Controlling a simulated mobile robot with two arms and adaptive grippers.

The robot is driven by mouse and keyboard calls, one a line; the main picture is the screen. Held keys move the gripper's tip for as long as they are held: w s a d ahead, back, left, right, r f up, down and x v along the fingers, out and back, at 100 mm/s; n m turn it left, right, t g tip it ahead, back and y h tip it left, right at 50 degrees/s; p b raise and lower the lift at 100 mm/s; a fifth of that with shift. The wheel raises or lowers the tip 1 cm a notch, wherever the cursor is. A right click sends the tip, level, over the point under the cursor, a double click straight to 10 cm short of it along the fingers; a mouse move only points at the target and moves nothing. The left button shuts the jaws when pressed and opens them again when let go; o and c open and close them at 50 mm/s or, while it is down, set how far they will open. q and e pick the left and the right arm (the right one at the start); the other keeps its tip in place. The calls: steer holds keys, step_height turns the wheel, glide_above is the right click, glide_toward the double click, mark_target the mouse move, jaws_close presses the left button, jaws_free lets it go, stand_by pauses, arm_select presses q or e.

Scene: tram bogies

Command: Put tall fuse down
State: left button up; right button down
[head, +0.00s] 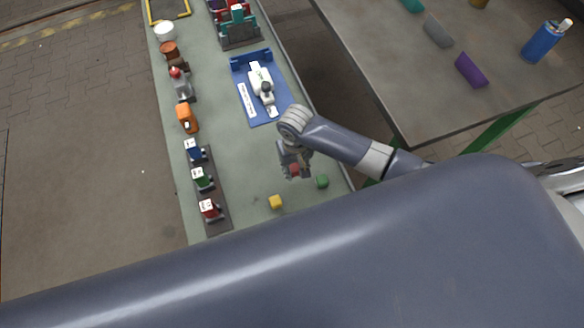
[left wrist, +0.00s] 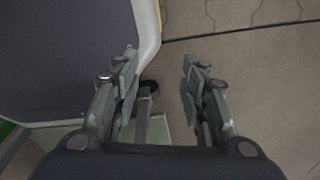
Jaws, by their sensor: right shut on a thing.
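My right gripper (head: 294,172) reaches in over the green-topped bench and is shut on a small red piece (head: 294,169). The fingers hide most of this piece, so I cannot tell its height or whether it is the tall fuse. A green block (head: 322,181) is just right of the gripper. A yellow block (head: 276,202) is below it in the picture. My left gripper (left wrist: 160,65) is open and empty in the left wrist view, with bare floor between its fingers; it is not seen in the head view.
The green bench (head: 245,160) carries a dark strip with blue, green and red-based switches (head: 202,180). An orange tool (head: 187,118) and a blue tray (head: 241,75) holding a white device stand farther up. A grey table (head: 400,70) is at right. Bare bench shows left of the gripper.

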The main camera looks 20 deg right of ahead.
mark_target(292, 169)
steer(key=shift+w+a, duration=0.15)
steer(key=shift+w, duration=0.5)
arm_select(q)
steer(key=shift+s+d+f, duration=0.3)
steer(key=shift+s+d, duration=0.1)
steer(key=shift+s, duration=0.25)
arm_select(e)
steer(key=shift+w+f, duration=0.1)
steer(key=shift+f, duration=1.75)
steer(key=shift+f, duration=0.15)
steer(key=c, duration=1.3)
jaws_free()
arm_select(q)
steer(key=shift+a, duration=0.1)
steer(key=shift+w+a, duration=0.1)
arm_select(e)
steer(key=shift+r, duration=0.25)
arm_select(q)
steer(key=shift+r+p, duration=0.6)
steer(key=shift+r, duration=0.2)
arm_select(e)
step_height(292, 169, up, 12)
steer(key=shift+f, duration=0.1)
